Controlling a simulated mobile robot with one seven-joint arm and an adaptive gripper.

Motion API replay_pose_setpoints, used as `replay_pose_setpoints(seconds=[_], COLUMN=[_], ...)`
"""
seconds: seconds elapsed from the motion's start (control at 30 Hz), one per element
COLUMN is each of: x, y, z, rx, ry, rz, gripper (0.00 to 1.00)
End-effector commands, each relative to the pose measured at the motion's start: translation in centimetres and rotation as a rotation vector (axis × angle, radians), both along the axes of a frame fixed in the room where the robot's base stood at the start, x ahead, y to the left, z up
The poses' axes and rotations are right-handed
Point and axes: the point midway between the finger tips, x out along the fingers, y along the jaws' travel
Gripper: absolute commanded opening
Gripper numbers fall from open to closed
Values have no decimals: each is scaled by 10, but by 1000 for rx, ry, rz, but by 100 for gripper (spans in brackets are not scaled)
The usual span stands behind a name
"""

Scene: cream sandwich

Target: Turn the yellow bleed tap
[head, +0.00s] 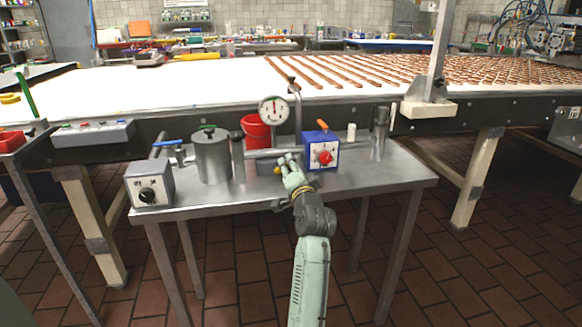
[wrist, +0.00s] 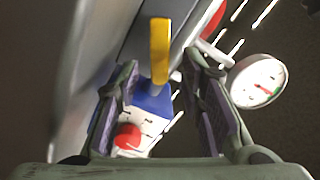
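The yellow bleed tap (head: 277,171) is a small yellow spot just left of my gripper (head: 290,165) in the head view, mostly hidden by it. In the wrist view the yellow tap handle (wrist: 160,45) is a narrow upright bar near the top centre. My gripper (wrist: 162,68) is open there, with one finger on each side of the handle's lower end. Gaps show between the handle and both fingers. Whether the handle lies fully at fingertip depth, I cannot tell.
A blue box with a red knob (head: 321,157) stands right of my gripper. A round gauge (head: 273,110), red bucket (head: 256,133) and steel pot (head: 212,156) stand behind and left. A grey switch box (head: 149,186) is at the steel table's (head: 384,174) left end.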

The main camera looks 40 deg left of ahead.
Motion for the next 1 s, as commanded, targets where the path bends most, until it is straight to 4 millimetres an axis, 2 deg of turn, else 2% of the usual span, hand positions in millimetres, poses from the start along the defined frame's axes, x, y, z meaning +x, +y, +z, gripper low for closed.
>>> replay_pose_setpoints(seconds=[0.33,0.87,1.0], x=[3,3,3], y=[4,4,4], z=[0,0,0], rx=[0,0,0], ry=[0,0,0], rz=[-1,0,0], gripper=[35,0,0])
